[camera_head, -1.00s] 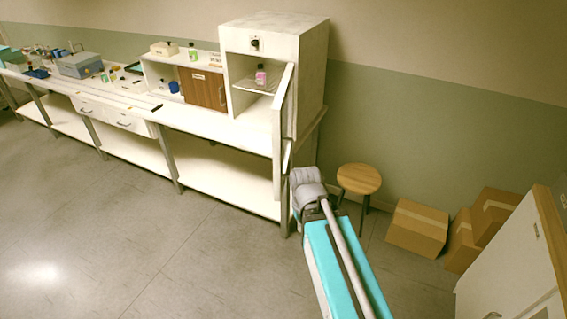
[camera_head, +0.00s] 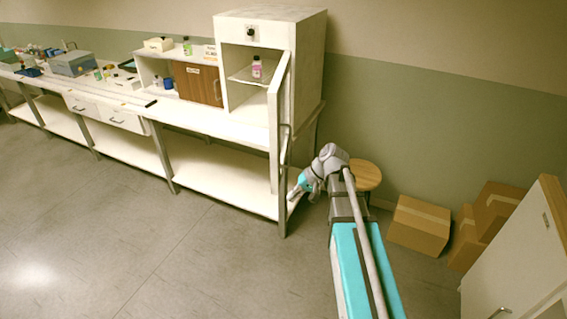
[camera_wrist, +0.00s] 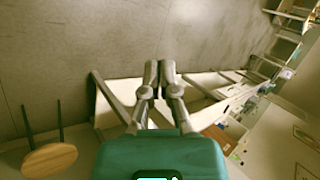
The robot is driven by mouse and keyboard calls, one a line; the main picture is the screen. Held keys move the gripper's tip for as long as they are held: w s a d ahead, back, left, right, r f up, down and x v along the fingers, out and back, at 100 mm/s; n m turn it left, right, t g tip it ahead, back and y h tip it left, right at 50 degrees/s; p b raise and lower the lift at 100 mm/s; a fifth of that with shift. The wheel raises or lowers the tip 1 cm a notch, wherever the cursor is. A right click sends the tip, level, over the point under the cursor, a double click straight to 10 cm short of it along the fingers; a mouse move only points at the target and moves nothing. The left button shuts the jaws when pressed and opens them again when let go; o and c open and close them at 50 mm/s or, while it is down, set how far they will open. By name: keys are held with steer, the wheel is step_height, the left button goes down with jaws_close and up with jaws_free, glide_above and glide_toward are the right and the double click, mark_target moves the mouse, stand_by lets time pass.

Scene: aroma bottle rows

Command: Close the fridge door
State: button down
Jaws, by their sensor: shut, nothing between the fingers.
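The fridge is a white cabinet (camera_head: 312,60) with a round black knob, standing on the right end of the bench in the head view. Its white door (camera_head: 279,115) stands open, seen nearly edge-on and swung out towards me, with a handle on its right face. A pink-labelled bottle (camera_head: 257,67) stands on the shelf inside. My gripper (camera_head: 293,193) is low, just right of the door's lower end, and apart from it as far as I can tell. In the wrist view, my gripper (camera_wrist: 158,66) has its fingers together with nothing between them.
The long white bench (camera_head: 225,122) carries a brown-doored cabinet (camera_head: 198,84) and several small items. A wooden stool (camera_head: 366,174) stands behind my arm; it also shows in the wrist view (camera_wrist: 50,160). Cardboard boxes (camera_head: 418,226) lie to the right. The floor in front is clear.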

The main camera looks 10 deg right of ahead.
steer(key=w+d+r+t+y+b, duration=0.2)
steer(key=w+d+y+b, duration=0.2)
steer(key=w+d, duration=0.2)
steer(key=w+d+r+m+t+y+b, duration=0.1)
steer(key=w+d+r+t+y+b, duration=0.1)
steer(key=w+d+y+b, duration=0.3)
steer(key=w+d, duration=0.2)
steer(key=d, duration=0.1)
steer(key=shift+w+m+t+y, duration=0.25)
steer(key=shift+m+t+y, duration=0.05)
steer(key=shift+t, duration=0.1)
steer(key=x, duration=1.4)
steer(key=shift+w+f+t, duration=0.1)
steer(key=shift+w+t, duration=0.05)
steer(key=shift+t, duration=0.15)
